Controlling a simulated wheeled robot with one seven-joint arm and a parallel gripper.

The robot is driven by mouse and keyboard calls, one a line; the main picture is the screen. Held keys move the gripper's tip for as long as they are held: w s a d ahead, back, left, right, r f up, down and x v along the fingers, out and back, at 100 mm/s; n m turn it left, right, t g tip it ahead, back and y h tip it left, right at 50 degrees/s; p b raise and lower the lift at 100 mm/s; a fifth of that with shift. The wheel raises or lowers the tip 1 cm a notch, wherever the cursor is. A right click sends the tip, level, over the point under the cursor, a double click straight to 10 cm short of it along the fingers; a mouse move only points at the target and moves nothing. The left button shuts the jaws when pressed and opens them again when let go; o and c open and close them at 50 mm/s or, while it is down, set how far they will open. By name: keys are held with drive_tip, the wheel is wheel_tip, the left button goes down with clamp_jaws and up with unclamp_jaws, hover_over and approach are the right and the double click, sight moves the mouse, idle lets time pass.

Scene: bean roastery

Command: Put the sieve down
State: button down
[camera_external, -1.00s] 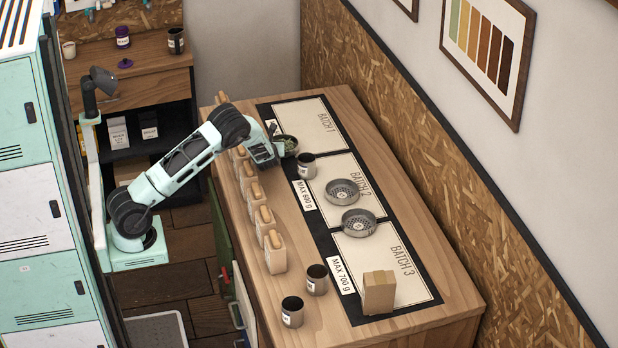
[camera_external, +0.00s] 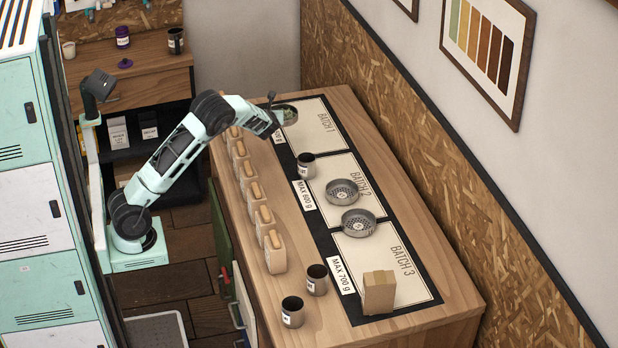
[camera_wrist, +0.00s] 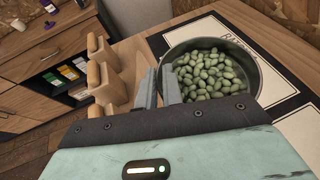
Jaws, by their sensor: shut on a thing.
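The held sieve (camera_external: 287,115) is a round dark grey pan with green beans in it, near the left edge of the batch 1 field. In the wrist view the sieve (camera_wrist: 250,62) fills the upper right, with many green beans (camera_wrist: 208,74) inside. My gripper (camera_external: 274,113) is shut on the sieve's near rim; its fingers also show in the wrist view (camera_wrist: 158,88). The sieve looks raised above the counter, but its exact height is hard to tell. The batch 1 field (camera_external: 318,126) looks otherwise empty.
A dark cup (camera_external: 306,166) stands by batch 2, two more cups (camera_external: 317,280) at the front. Wooden-topped blocks (camera_external: 275,252) line the left edge. A cardboard box (camera_external: 379,292) stands on batch 3.

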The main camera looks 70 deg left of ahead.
wheel_tip(320, 180, up, 2)
drive_tip(key=w+d+m+t+h+b, duration=0.1)
drive_tip(key=w+d, duration=0.2)
drive_tip(key=d, duration=0.1)
drive_tip(key=w+d+f+m+t+b, duration=0.1)
drive_tip(key=w+d+m+t+b, duration=0.1)
drive_tip(key=w+d, duration=0.2)
drive_tip(key=w+d+f+m+t+h+b, duration=0.1)
drive_tip(key=w+d, duration=0.2)
drive_tip(key=d, duration=0.2)
drive_tip(key=shift+w+d+f+m+t+h, duration=0.2)
drive_tip(key=shift+w+d+m+t+h, duration=0.1)
drive_tip(key=shift+w+d, duration=0.1)
drive_tip(key=w+d+m+t+h+b, duration=0.3)
drive_tip(key=w+d, duration=0.2)
drive_tip(key=d, duration=0.7)
drive_tip(key=m+t+h+b, duration=0.2)
drive_tip(key=m+h+b, duration=0.5)
drive_tip(key=m+h, duration=0.2)
hover_over(372, 254)
wheel_tip(372, 254, down, 13)
drive_tip(key=shift+r+b, duration=0.2)
drive_tip(key=shift+b, duration=0.45)
drive_tip(key=shift+f, duration=0.1)
